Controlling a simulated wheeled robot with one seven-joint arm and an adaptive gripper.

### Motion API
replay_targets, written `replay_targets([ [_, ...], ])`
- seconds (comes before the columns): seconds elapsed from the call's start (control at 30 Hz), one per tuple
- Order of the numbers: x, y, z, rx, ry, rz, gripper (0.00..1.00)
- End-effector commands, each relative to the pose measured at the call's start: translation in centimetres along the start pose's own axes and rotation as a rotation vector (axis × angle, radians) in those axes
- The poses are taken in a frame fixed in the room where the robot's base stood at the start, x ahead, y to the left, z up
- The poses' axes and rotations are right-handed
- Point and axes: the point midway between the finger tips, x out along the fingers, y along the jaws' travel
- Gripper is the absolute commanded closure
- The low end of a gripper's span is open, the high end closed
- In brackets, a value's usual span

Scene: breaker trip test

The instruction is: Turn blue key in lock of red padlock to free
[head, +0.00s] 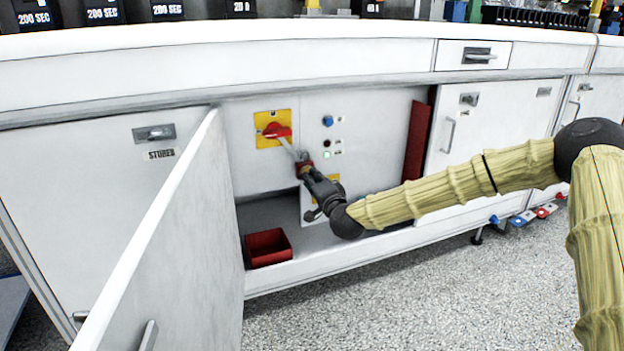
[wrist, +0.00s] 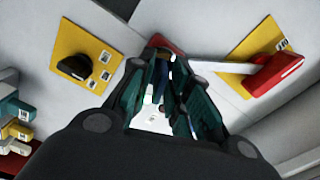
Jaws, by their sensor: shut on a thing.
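The red padlock (head: 304,167) hangs below the red rotary handle (head: 277,131) on its yellow plate, inside the open cabinet. A thin pale piece runs from the handle down to the padlock. My gripper (head: 309,177) reaches the padlock from below right. In the wrist view, my gripper (wrist: 160,95) is shut on the blue key (wrist: 161,73), which shows as a dark blue strip between the fingers. The red padlock body (wrist: 165,43) is just beyond the fingertips. The fingers hide most of the key, so I cannot tell how far it is in or turned.
An open white door (head: 170,245) stands at the left of the cabinet. A red bin (head: 268,259) sits on the cabinet floor. A black knob (wrist: 77,67) on a yellow plate is near my gripper. A blue button (head: 328,120) and lit indicator are on the panel.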

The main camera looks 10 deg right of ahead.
Motion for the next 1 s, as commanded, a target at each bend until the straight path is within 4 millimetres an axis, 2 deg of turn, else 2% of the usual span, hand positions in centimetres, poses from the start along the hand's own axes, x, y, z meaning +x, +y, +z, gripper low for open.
replay_targets([
  [0.27,-0.02,0.17,0.07,0.162,-0.001,0.002,1.0],
  [0.5,-0.01,0.01,0.03,0.174,-0.001,0.001,1.0],
  [0.53,-0.01,0.01,0.03,0.174,-0.001,0.001,0.76],
  [0.63,-0.01,0.01,0.02,0.174,-0.001,0.001,0.58],
  [1.0,-0.2,-0.01,0.0,0.173,0.0,0.0,0.56],
])
